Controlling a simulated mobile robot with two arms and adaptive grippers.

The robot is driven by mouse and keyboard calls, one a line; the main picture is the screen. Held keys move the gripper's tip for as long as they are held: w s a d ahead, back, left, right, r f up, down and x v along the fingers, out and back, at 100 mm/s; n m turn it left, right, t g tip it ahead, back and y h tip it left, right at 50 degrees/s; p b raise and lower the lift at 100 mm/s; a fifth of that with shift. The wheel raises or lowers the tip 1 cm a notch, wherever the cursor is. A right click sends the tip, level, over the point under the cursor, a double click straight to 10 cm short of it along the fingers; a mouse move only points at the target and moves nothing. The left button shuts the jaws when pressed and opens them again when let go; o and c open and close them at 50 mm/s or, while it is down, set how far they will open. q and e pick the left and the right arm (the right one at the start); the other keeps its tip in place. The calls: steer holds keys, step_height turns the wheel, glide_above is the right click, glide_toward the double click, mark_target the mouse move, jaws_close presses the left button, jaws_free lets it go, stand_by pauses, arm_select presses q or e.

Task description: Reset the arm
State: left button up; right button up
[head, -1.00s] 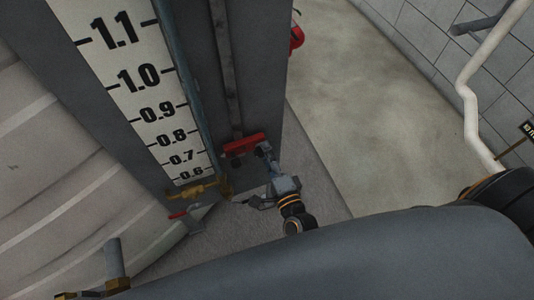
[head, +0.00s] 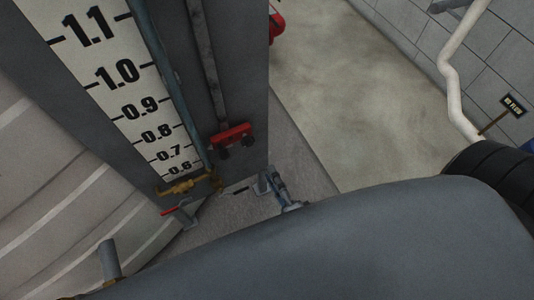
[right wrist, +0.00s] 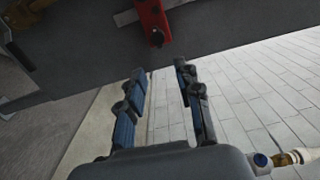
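My right gripper (head: 268,180) shows in the head view just above the edge of my large grey body part, which hides most of the arm. It is below and right of a red fitting (head: 231,136) on a grey post, with a gap between them. In the right wrist view the gripper (right wrist: 160,72) has its two blue-and-black fingers apart with nothing between them. The red fitting (right wrist: 153,20) is beyond the fingertips there. My left gripper is not in view.
A level scale (head: 115,75) with black numbers is on the grey post at left. A brass valve (head: 182,186) is at its foot. A white pipe (head: 450,75) and a small sign (head: 512,104) are at right. The concrete floor (head: 345,90) between is clear.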

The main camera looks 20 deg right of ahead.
steer(key=shift+s, duration=0.25)
stand_by(0.3)
steer(key=s+f+n+g+y+p, duration=0.1)
steer(key=s+f+n+g, duration=0.2)
steer(key=f, duration=0.5)
steer(key=s+d+f+n+g+p, duration=0.1)
steer(key=f+n+g, duration=0.2)
steer(key=f+n, duration=0.35)
steer(key=s+f+n+g+y+p, duration=0.1)
steer(key=s+f+n+g, duration=0.15)
steer(key=f, duration=0.65)
steer(key=s+d+f+n+g+h, duration=0.1)
steer(key=s+d+f+n+g, duration=0.1)
steer(key=s+f, duration=0.2)
steer(key=s+d+f+n+g, duration=0.3)
steer(key=s+f, duration=0.1)
steer(key=s, duration=0.4)
steer(key=s+d+f+n+g+h+p, duration=0.1)
steer(key=s+d+f+n+g, duration=0.1)
steer(key=s, duration=0.4)
step_height(320, 180, down, 2)
steer(key=shift+d+f+n+g+h, duration=0.1)
steer(key=shift+d+n+g+h, duration=0.2)
steer(key=shift+n+g, duration=0.4)
